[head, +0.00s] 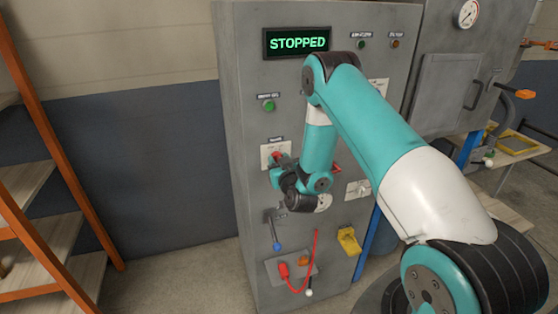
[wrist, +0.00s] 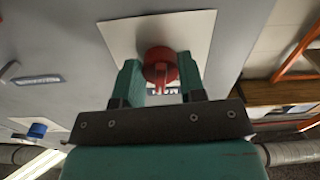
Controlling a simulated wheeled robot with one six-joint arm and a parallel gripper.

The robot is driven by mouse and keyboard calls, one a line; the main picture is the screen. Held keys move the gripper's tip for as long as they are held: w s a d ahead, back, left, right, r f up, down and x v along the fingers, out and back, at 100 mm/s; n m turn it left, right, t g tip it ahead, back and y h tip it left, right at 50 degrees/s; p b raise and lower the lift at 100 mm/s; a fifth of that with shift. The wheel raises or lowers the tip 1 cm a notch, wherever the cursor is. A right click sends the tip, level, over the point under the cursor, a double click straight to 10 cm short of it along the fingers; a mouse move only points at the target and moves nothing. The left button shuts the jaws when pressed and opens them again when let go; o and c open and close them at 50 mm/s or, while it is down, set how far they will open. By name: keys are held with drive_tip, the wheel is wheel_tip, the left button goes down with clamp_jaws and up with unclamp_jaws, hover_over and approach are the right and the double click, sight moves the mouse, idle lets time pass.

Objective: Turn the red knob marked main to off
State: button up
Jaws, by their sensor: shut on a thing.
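The red knob (wrist: 160,56) sits on a pale square plate (wrist: 118,35) in the wrist view. In the head view the knob (head: 278,156) shows small on its plate (head: 267,151) on the grey cabinet (head: 241,110). My gripper (wrist: 160,80) has one teal finger on each side of the knob and is shut on it. The gripper (head: 278,170) also shows in the head view, reaching in from the right. Lettering by the knob is partly hidden and too small to read. The cabinet's display (head: 297,43) reads STOPPED in green.
A green button (head: 268,105) is above the knob. A lever with a blue tip (head: 277,245), a red cable (head: 315,262) and a yellow part (head: 349,241) are below on the cabinet. An orange-framed shelf (head: 50,130) stands left, with clear floor between.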

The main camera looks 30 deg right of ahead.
drive_tip(key=n, duration=0.3)
drive_tip(key=shift+n+p, duration=0.7)
drive_tip(key=shift+n, duration=1.6)
drive_tip(key=shift+s, duration=0.1)
drive_tip(key=o, duration=0.9)
